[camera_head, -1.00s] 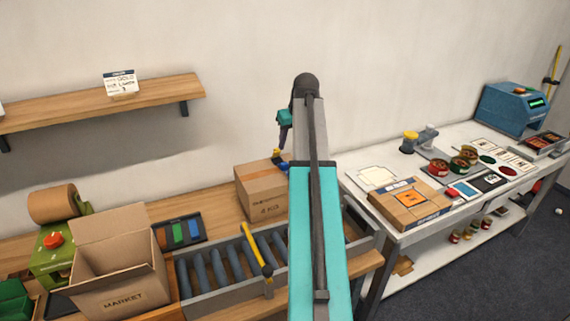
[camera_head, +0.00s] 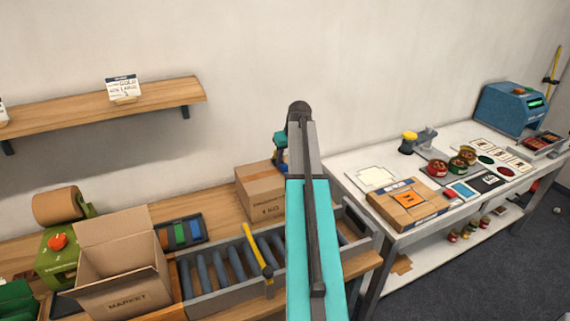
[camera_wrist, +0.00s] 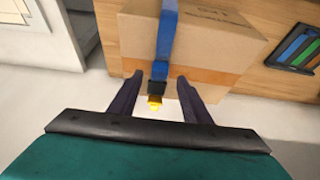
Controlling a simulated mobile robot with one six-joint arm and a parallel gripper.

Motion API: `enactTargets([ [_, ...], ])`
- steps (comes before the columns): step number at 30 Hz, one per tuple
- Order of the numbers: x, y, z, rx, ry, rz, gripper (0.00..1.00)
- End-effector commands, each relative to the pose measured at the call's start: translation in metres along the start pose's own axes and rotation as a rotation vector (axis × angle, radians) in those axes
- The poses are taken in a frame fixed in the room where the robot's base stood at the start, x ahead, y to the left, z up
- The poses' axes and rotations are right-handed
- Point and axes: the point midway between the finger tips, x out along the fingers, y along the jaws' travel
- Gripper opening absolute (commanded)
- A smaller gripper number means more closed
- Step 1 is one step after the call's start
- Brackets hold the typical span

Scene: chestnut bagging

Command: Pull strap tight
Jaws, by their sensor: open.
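A closed cardboard box (camera_head: 259,194) stands on the wooden bench beside my arm. The wrist view shows the same box (camera_wrist: 225,42) close up, with a blue strap (camera_wrist: 167,30) running over it. The strap ends in a black buckle (camera_wrist: 158,88) and a small yellow tip (camera_wrist: 154,102). My gripper (camera_wrist: 158,88) is open, with one dark finger on each side of the strap end. The strap end lies between the fingers with gaps on both sides. In the head view my arm hides most of the gripper and the strap.
An open carton (camera_head: 120,265) and a roller conveyor (camera_head: 215,278) with a yellow-handled bar (camera_head: 257,257) stand left of my arm. A rack of coloured cards (camera_head: 180,233) lies behind the conveyor. A white table (camera_head: 350,165) with a flat box and jars is on the right.

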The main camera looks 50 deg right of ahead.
Motion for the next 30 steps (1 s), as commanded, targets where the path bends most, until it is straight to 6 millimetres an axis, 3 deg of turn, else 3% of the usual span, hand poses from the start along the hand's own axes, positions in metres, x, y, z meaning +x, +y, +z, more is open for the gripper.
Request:
enactTargets([
  [12,0.039,0.001,0.0,0.001,-0.002,0.0,0.44],
  [26,0.046,0.001,0.001,0.001,0.0,0.001,0.44],
  [30,0.046,0.001,0.001,0.002,0.0,0.001,0.23],
])
